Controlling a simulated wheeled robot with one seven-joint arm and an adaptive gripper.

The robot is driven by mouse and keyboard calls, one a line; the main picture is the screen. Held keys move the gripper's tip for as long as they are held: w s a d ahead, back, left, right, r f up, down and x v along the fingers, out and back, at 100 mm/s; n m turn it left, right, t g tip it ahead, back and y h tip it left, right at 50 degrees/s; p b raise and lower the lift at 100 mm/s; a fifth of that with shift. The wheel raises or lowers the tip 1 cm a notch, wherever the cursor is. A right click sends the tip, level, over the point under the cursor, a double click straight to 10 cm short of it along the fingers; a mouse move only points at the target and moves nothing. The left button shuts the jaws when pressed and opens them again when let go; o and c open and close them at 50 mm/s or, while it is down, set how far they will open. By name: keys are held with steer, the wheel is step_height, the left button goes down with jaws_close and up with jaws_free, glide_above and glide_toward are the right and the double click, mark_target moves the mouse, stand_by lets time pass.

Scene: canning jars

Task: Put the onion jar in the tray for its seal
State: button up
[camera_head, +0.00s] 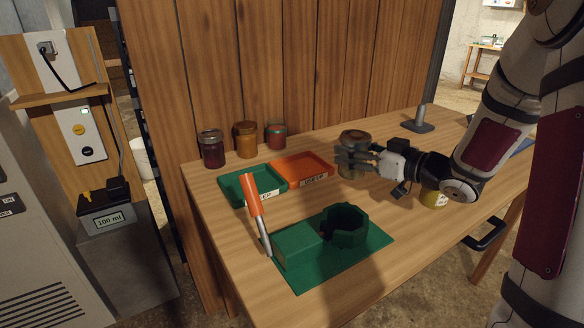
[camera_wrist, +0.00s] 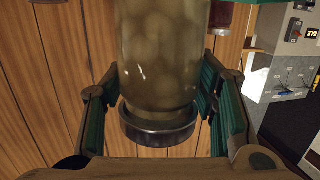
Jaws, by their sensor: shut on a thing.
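The onion jar (camera_head: 353,136) is a glass jar of pale round onions with a dull metal lid. My gripper (camera_head: 350,160) is shut around it and holds it upright above the table, right of the trays. In the wrist view the jar (camera_wrist: 160,50) is between the two fingers (camera_wrist: 160,92), with its lid towards the bottom of the picture. I cannot tell from these views how its seal stands. A green tray (camera_head: 229,190) and an orange tray (camera_head: 320,163) lie side by side, both empty. The orange label seems to read "USE UP"; the green label is partly hidden.
Three filled jars (camera_head: 246,139) stand behind the trays by the wooden wall. A green fixture (camera_head: 340,262) with a round holder (camera_head: 346,224) and an orange-handled lever (camera_head: 252,190) is in front. A yellow item (camera_head: 437,199) shows under my arm. A dark stand (camera_head: 419,122) is at the back right.

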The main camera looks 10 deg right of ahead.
steer(key=shift+s+a+f+b+x, duration=0.35)
steer(key=shift+b+x, duration=0.45)
steer(key=shift+x, duration=1.85)
steer(key=shift+s+a+f+b+x, duration=0.15)
steer(key=shift+a+f+b+x, duration=0.4)
steer(key=shift+x, duration=2.15)
steer(key=shift+s+a+f+b+x, duration=0.2)
steer(key=shift+b+x, duration=0.8)
steer(key=shift+x, duration=1.65)
steer(key=shift+d+f, duration=0.1)
steer(key=shift+d, duration=0.05)
steer(key=shift+f, duration=0.15)
steer(key=o, duration=1.7)
